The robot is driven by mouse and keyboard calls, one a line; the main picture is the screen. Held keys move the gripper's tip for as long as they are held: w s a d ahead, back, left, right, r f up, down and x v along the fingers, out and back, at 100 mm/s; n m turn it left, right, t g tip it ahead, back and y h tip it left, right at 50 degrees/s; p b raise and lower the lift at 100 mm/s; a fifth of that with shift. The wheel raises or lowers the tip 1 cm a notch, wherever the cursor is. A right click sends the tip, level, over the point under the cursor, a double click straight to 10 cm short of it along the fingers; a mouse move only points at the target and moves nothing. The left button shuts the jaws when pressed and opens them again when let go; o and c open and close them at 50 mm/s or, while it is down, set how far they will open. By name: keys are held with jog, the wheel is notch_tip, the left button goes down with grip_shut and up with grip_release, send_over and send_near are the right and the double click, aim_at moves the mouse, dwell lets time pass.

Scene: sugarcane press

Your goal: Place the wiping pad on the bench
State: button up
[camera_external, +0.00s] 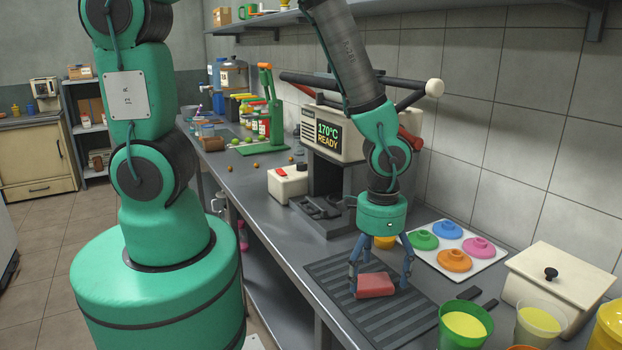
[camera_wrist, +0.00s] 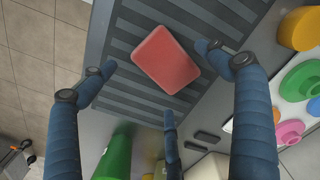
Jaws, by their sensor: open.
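The wiping pad (camera_external: 375,285) is a flat red rectangular block. It lies on the dark ribbed mat (camera_external: 330,272) on the grey bench (camera_external: 262,204). My gripper (camera_external: 380,278) is open, fingers pointing down, just over and around the pad. In the wrist view the pad (camera_wrist: 166,60) lies between the spread blue fingers of my gripper (camera_wrist: 160,75), with visible gaps on its sides. I cannot tell whether any finger touches it.
A white tray with coloured lids (camera_external: 456,245) lies right of the mat. A green cup of yellow liquid (camera_external: 465,325) and a cream box (camera_external: 555,282) stand at the front right. The press with its display (camera_external: 335,135) stands behind. The bench's front edge is close left of the mat.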

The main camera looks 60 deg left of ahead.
notch_tip(320, 180, up, 10)
jog(key=p, duration=0.2)
jog(key=shift+f, duration=0.2)
jog(key=shift+r, duration=0.1)
dwell(0.5)
notch_tip(320, 180, up, 18)
jog(key=n+t, duration=0.2)
jog(key=t, duration=0.1)
send_over(374, 283)
jog(key=a, duration=1)
jog(key=s+a+r+n+t, duration=0.1)
jog(key=s+a+r, duration=0.4)
jog(key=r, duration=0.2)
jog(key=s+a+r+n+t, duration=0.1)
jog(key=s+a+r, duration=0.4)
jog(key=r, duration=0.2)
jog(key=shift+a+r+t, duration=0.2)
jog(key=shift+t, duration=0.1)
jog(key=shift+o, duration=0.6)
